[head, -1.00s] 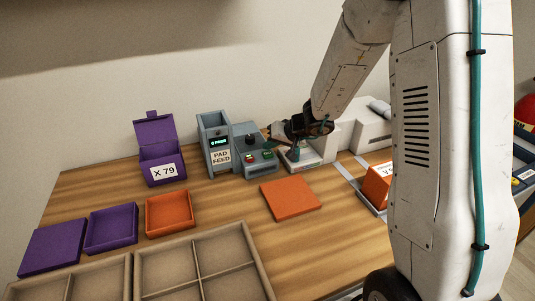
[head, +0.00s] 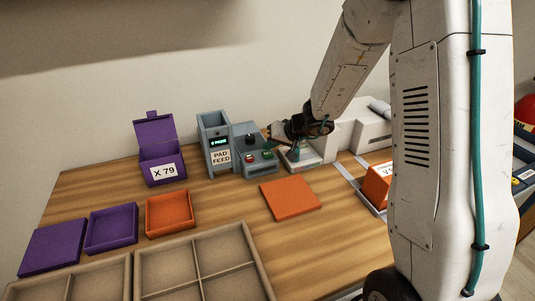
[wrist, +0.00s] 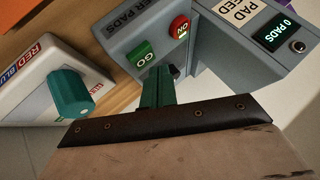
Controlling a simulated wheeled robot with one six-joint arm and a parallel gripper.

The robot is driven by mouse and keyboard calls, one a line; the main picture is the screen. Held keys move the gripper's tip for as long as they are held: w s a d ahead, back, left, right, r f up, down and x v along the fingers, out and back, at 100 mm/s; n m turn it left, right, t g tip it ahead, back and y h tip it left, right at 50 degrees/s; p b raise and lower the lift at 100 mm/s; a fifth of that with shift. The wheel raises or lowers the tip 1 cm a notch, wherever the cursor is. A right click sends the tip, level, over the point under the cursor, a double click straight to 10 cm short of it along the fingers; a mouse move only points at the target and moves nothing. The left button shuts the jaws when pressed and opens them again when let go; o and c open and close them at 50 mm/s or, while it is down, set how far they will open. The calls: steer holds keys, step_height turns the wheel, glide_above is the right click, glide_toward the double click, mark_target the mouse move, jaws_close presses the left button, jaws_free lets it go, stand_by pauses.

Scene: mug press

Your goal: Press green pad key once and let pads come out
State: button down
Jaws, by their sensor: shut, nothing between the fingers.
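The grey pad feed machine (head: 217,158) stands against the back wall, with its key box (head: 260,168) to its right. The green GO key (wrist: 141,54) shows in the wrist view beside a red lit key (wrist: 179,27). The display (wrist: 279,33) reads 0 PADS. My gripper (wrist: 158,80) is shut and empty, its teal fingertips just beside the green key. I cannot tell whether they touch the key box. In the head view my gripper (head: 270,133) is over the right end of the key box. No loose pads are visible.
A white device with a teal knob (wrist: 70,94) stands right of the key box in the head view. An orange slab (head: 290,199) lies in front. Purple and orange trays (head: 169,213) and a divided beige tray (head: 232,258) fill the left. Bare wood surrounds the slab.

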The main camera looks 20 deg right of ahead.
steer(key=shift+f, duration=0.15)
steer(key=shift+f, duration=0.3)
